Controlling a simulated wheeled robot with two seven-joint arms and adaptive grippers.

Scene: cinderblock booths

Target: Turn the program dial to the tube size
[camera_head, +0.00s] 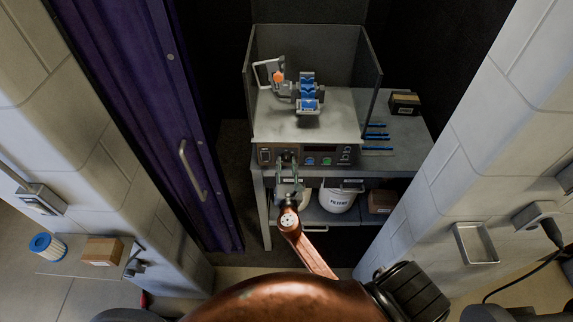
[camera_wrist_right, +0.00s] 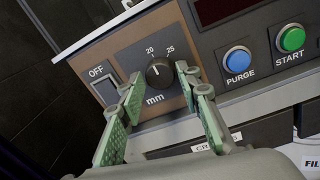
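The program dial (camera_wrist_right: 159,72) is a round black knob on a brown panel marked "mm", with "20" and "25" printed above it. A small pale mark on its face lies toward the upper left, nearer the 20. In the head view the dial (camera_head: 287,157) sits on the front of the machine (camera_head: 328,155). My right gripper (camera_wrist_right: 154,82) is open, its green-padded fingers on either side of the dial. The right finger is close to the knob's right edge; contact is unclear. It also shows in the head view (camera_head: 288,168). My left gripper is out of view.
An OFF switch (camera_wrist_right: 105,88) is left of the dial; the blue PURGE button (camera_wrist_right: 238,60) and green START button (camera_wrist_right: 291,38) are to its right. Clear shields (camera_head: 370,85) surround the machine's top. Block walls (camera_head: 480,130) and a purple door (camera_head: 150,100) flank the bench.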

